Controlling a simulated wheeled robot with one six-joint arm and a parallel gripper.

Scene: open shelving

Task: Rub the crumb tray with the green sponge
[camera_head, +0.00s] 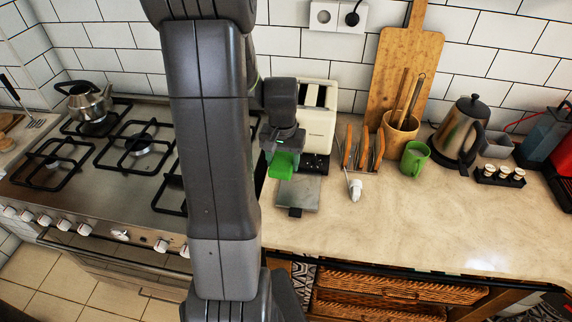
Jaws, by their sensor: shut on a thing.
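My gripper (276,152) points down and is shut on the green sponge (283,166). The sponge is held just behind and above the crumb tray (298,192), a flat grey square on the counter with a small dark tab at its front. I cannot tell whether the sponge touches the tray. The cream toaster (319,120) stands behind the tray. My arm hides part of the area to the left.
A white-headed brush (355,190) lies right of the tray, near a wooden rack (362,150) and a green mug (414,158). The gas stove (120,170) is at left. The counter (440,220) is clear at front right.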

